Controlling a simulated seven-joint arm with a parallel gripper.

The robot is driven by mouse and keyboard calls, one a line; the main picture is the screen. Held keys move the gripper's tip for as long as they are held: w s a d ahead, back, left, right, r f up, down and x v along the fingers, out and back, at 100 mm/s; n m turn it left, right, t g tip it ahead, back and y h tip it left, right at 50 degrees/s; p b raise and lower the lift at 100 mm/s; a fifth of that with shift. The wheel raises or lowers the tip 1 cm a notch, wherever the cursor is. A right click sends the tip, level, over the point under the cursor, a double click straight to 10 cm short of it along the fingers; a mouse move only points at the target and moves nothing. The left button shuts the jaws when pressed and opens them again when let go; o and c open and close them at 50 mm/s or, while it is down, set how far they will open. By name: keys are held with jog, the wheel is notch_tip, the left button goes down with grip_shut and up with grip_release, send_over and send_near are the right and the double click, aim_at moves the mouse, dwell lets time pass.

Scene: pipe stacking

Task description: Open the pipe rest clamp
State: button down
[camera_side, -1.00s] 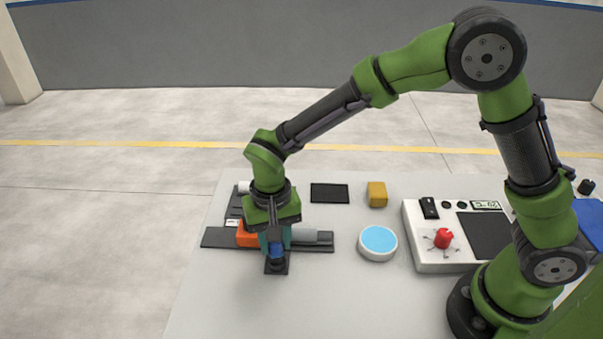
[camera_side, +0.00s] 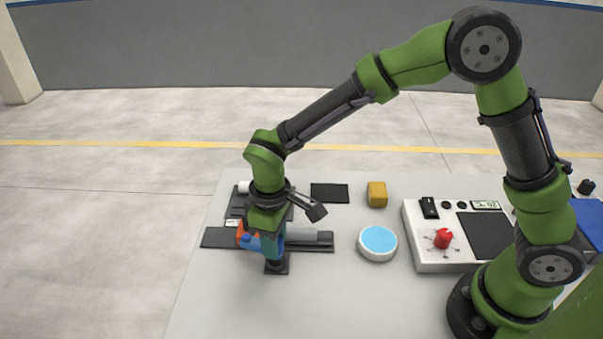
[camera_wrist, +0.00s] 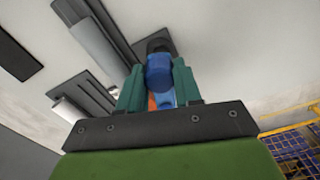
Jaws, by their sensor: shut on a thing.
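The pipe rest clamp, with a blue handle (camera_side: 251,241) and a dark base plate (camera_side: 277,268), stands at the table's front left. My gripper (camera_wrist: 159,88) points down over it, and its teal fingers are shut on the blue handle (camera_wrist: 160,72). The handle sticks out to the left of the clamp in the side view. A grey pipe (camera_side: 303,235) lies behind and to the right of the clamp on a dark rail. My gripper body hides the clamp's upper part, so I cannot tell whether it is open.
A round blue-topped disc (camera_side: 378,241), a yellow block (camera_side: 377,194), a black mat (camera_side: 329,193) and a white task board (camera_side: 425,259) stand to the right. The table's front is clear.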

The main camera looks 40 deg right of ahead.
jog(key=n, duration=0.5)
jog(key=shift+w+a+n, duration=0.1)
jog(key=shift+n, duration=0.3)
dwell(0.4)
jog(key=c, duration=0.8)
grip_release()
jog(key=shift+r, duration=0.15)
notch_tip(320, 180, up, 17)
jog(key=shift+f, duration=0.15)
